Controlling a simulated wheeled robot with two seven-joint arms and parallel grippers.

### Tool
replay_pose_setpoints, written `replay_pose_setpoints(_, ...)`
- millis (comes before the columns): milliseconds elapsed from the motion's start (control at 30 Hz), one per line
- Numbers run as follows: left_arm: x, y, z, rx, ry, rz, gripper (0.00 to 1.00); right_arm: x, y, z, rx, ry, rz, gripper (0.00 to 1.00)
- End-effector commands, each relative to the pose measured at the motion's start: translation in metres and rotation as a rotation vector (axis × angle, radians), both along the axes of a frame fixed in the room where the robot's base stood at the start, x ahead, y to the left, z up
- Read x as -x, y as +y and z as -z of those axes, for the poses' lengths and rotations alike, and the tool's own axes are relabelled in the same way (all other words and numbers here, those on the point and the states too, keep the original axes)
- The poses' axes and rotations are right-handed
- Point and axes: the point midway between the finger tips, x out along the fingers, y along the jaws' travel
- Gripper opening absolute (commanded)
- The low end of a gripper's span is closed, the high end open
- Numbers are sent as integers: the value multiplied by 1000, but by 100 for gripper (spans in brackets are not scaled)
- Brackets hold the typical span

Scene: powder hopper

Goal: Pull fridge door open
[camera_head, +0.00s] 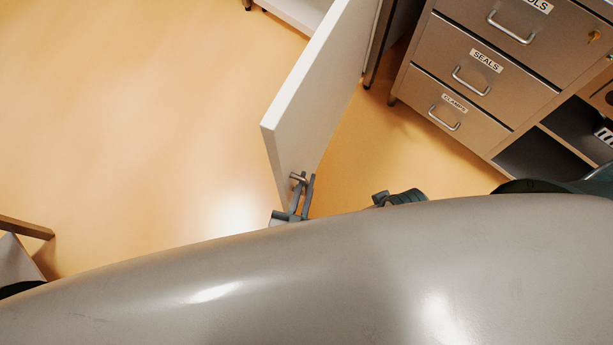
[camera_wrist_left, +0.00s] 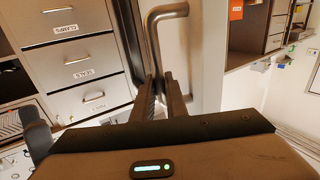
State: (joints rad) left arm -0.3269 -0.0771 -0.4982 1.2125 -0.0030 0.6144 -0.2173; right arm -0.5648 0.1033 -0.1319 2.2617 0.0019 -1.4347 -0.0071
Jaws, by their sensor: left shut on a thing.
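The white fridge door (camera_head: 318,90) stands swung out at an angle in the head view, with floor showing on both sides of it. Its bar handle (camera_head: 297,177) is near the door's lower end in that view. My left gripper (camera_head: 304,186) is shut on the handle. In the left wrist view the curved metal handle (camera_wrist_left: 153,35) runs down between the two fingers (camera_wrist_left: 160,92) of the gripper. My own body hides the rest of the left arm. My right gripper is not clearly seen.
A grey drawer cabinet (camera_head: 478,78) with labelled drawers and open shelves stands right of the door. The floor (camera_head: 130,120) left of the door is clear. A wooden-edged piece of furniture (camera_head: 25,228) shows at the left edge.

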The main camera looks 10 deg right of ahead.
Motion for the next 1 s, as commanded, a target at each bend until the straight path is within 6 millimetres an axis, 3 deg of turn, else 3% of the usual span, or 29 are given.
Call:
replay_pose_setpoints(300, 2, 1, -1, 2, -2, -1, 0, 0, 2, -2, -3, -1, -1, 62)
replay_pose_setpoints(333, 2, 1, -1, 2, -2, -1, 15, 0, 2, -2, -3, 0, -1, 62)
replay_pose_setpoints(367, 2, 1, -1, 2, -2, -1, 20, 0, 2, -2, -3, 0, -1, 62)
replay_pose_setpoints(767, 3, 2, 0, 0, 0, -1, 20, 4, 2, 0, -2, 5, -1, 62)
replay_pose_setpoints(1000, 21, 11, 1, -1, 3, 0, 20, 3, 1, 0, -2, 4, 0, 62)
